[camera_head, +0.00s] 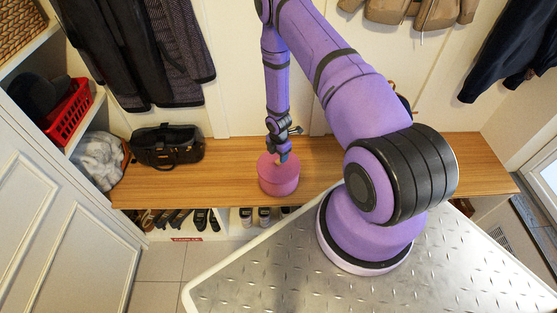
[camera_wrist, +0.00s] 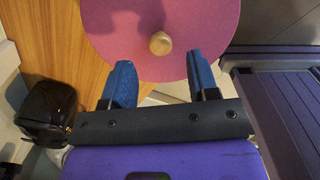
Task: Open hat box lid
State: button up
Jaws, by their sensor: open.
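A round pink hat box (camera_head: 279,181) stands on the wooden bench top. Its flat pink lid (camera_wrist: 200,22) fills the upper middle of the wrist view and rests closed on the box. A small wooden knob (camera_wrist: 160,43) sits on the lid. My gripper (camera_head: 280,157) is above the lid in the head view. In the wrist view my gripper (camera_wrist: 160,75) has two blue fingers spread apart, one at each side below the knob, with nothing between them. The gap between fingertips and lid is hard to judge.
A black bag (camera_head: 167,147) sits on the wooden bench (camera_head: 220,165) left of the box. Shoes (camera_head: 205,220) stand in cubbies below. Dark coats (camera_head: 140,50) hang behind at left. A red basket (camera_head: 68,112) is on the left shelf. The bench right of the box looks mostly free.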

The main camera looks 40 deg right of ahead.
aim_at(278, 161)
jog(key=shift+f, duration=1.9)
grip_shut()
